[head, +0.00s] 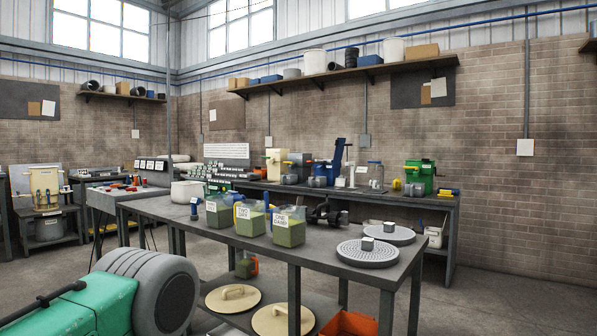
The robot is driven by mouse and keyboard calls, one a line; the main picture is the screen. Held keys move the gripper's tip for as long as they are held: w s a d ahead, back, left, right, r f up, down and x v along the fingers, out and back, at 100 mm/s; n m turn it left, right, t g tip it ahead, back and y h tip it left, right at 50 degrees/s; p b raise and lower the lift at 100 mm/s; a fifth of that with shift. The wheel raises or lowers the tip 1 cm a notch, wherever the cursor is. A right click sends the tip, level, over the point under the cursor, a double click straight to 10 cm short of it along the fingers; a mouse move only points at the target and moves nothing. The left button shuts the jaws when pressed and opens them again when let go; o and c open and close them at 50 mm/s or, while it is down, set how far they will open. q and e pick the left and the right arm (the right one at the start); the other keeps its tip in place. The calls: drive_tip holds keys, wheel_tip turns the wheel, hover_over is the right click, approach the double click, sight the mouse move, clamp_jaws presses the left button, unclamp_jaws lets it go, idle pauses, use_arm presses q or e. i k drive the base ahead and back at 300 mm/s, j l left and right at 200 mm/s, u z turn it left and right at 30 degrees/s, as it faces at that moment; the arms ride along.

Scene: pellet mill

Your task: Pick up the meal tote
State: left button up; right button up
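Three clear containers with green-brown contents and white labels stand in a row on the near dark table: a left one (219,211), a middle one (250,219) and a right one (289,227). The labels are too small to read surely, so I cannot tell which, if any, is the meal tote. Blue parts show beside the containers. A smaller container (246,264) with green contents and an orange part sits on the table's lower shelf. Neither of my grippers is in view.
The near table (330,247) has two grey perforated discs (367,253) at its right end and a white pot (187,192) at its left. A green machine with a grey ribbed drum (150,285) fills the lower left. Floor at right (510,300) is clear.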

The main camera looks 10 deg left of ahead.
sight(182, 192)
drive_tip(key=i+l+z, duration=0.85)
drive_tip(key=i, duration=0.35)
drive_tip(key=i+l+z, duration=0.1)
drive_tip(key=i+z, duration=0.2)
drive_tip(key=i, duration=0.15)
drive_tip(key=i+u, duration=0.2)
drive_tip(key=i, duration=0.75)
drive_tip(key=i+l+u, duration=0.2)
drive_tip(key=i, duration=0.75)
drive_tip(key=i+u, duration=0.2)
drive_tip(key=i, duration=0.45)
drive_tip(key=i+u, duration=0.25)
drive_tip(key=i, duration=0.45)
drive_tip(key=i+l+u, duration=0.2)
drive_tip(key=i, duration=0.45)
drive_tip(key=i+j+u, duration=0.15)
drive_tip(key=i+u, duration=1.15)
drive_tip(key=i+l+u, duration=0.2)
drive_tip(key=u, duration=0.2)
drive_tip(key=i+j+u, duration=0.15)
drive_tip(key=i+u, duration=0.2)
drive_tip(key=i, duration=0.6)
drive_tip(key=i+u, duration=0.35)
drive_tip(key=i, duration=0.55)
drive_tip(key=i+l, duration=0.1)
drive_tip(key=i, duration=0.9)
drive_tip(key=i+u, duration=0.15)
drive_tip(key=i, duration=0.8)
drive_tip(key=l, duration=0.1)
